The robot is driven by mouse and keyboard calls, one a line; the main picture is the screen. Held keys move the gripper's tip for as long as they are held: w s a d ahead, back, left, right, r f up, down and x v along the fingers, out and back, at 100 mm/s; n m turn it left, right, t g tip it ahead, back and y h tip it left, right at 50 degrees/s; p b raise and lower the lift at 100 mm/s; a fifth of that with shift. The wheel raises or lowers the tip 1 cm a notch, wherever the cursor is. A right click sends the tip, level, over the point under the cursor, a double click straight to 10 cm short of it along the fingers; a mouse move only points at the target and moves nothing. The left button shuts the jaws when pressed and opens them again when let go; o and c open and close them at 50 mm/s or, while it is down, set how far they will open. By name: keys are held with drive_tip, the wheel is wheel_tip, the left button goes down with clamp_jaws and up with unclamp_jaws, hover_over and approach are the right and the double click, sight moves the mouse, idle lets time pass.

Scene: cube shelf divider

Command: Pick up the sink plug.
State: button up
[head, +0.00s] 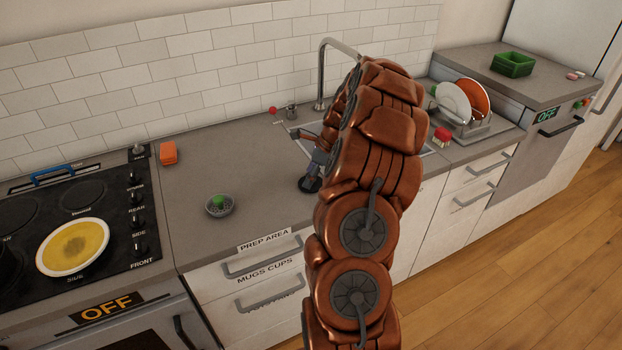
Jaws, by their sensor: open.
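I cannot clearly make out a sink plug. A small grey metal piece (292,111) stands at the back of the counter left of the tap, but I cannot tell what it is. The tap (321,75) rises behind my arm.
A small red ball (272,110) is near the wall. An orange sponge (168,153) and a bowl with a green item (219,205) are on the left counter. A dish rack (478,130) stands right of the sink.

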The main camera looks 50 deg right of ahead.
drive_tip(key=shift+w+f, duration=0.1)
drive_tip(key=shift+f, duration=0.2)
drive_tip(key=shift+a, duration=0.1)
clamp_jaws()
